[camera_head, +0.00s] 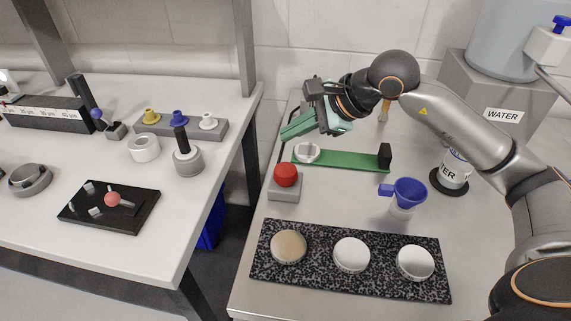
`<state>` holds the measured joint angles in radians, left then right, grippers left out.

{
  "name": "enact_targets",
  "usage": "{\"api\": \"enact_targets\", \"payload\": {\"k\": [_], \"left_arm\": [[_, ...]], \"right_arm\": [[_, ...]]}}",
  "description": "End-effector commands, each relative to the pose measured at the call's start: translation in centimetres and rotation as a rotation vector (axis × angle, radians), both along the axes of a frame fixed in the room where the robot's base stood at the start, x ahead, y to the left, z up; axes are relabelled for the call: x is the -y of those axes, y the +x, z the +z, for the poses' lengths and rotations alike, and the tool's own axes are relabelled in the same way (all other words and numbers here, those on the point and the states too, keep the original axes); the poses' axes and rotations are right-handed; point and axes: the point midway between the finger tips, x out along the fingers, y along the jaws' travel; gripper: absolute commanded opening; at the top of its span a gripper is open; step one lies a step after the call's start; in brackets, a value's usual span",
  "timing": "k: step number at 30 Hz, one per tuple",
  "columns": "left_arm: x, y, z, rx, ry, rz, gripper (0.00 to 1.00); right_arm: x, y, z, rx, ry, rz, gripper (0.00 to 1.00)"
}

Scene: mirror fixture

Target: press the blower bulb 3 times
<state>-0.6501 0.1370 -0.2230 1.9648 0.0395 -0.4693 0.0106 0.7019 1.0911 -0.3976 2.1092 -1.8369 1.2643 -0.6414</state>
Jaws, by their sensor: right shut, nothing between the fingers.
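A round red bulb (286,174), which looks like the blower bulb, sits on a grey block (284,194) near the left edge of the right-hand bench. My right gripper (286,132) is above and beyond the bulb, with its green fingers pointing left. The fingers are shut and empty, and they are apart from the bulb. My left gripper is not in view.
A green rail (345,160) with a round whitish disc (307,152) lies behind the bulb. A blue funnel (409,190) stands to the right. In front, a speckled slab (335,287) carries three round discs. A gap separates the two benches.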

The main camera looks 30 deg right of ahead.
Motion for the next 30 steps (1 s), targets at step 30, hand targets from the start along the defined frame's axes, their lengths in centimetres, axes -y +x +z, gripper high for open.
{"api": "enact_targets", "payload": {"k": [30], "left_arm": [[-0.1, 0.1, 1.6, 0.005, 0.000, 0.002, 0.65]], "right_arm": [[-0.1, 0.0, 0.8, -0.075, 0.107, -0.138, 0.00]]}}
